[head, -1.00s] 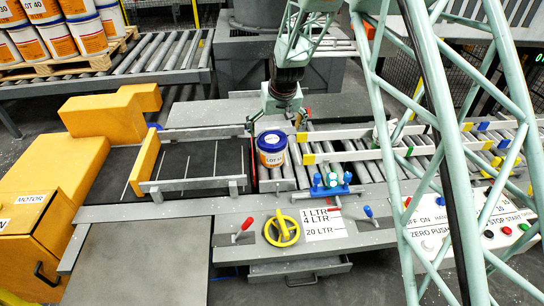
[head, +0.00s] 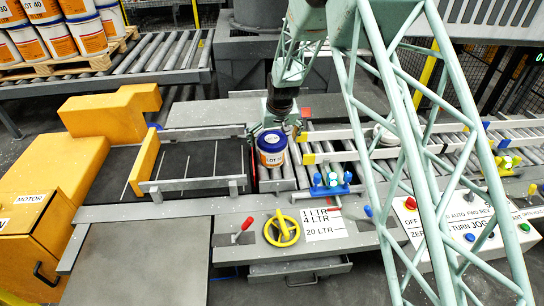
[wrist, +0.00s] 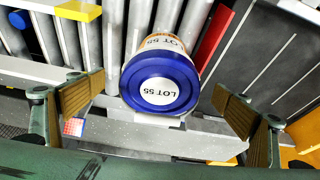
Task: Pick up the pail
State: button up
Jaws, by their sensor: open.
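The pail (head: 271,149) has a blue lid with a white label reading LOT 55 and an orange and white body. It stands upright at the end of the roller conveyor, beside the dark belt. In the wrist view the pail (wrist: 160,82) sits centred ahead of the fingers. My gripper (wrist: 163,106) is open, with one ribbed brown finger pad on each side of the pail and a visible gap to both. In the head view my gripper (head: 277,122) is right at the pail, and its fingertips are partly hidden there.
A yellow pusher plate (head: 143,163) and motor housing stand left of the belt. Metal guide rails (head: 195,184) edge the belt. A yellow handwheel (head: 281,229) and levers are in front. Several pails (head: 88,35) stand on a pallet (head: 75,62) at the back left.

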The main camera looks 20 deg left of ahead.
jog(key=shift+f, duration=0.1)
dwell(0.3)
jog(key=shift+x, duration=2.5)
jog(key=shift+a, duration=0.1)
jog(key=shift+c, duration=0.3)
jog(key=c, duration=1.6)
jog(key=shift+o, duration=0.2)
jog(key=shift+r, duration=5.05)
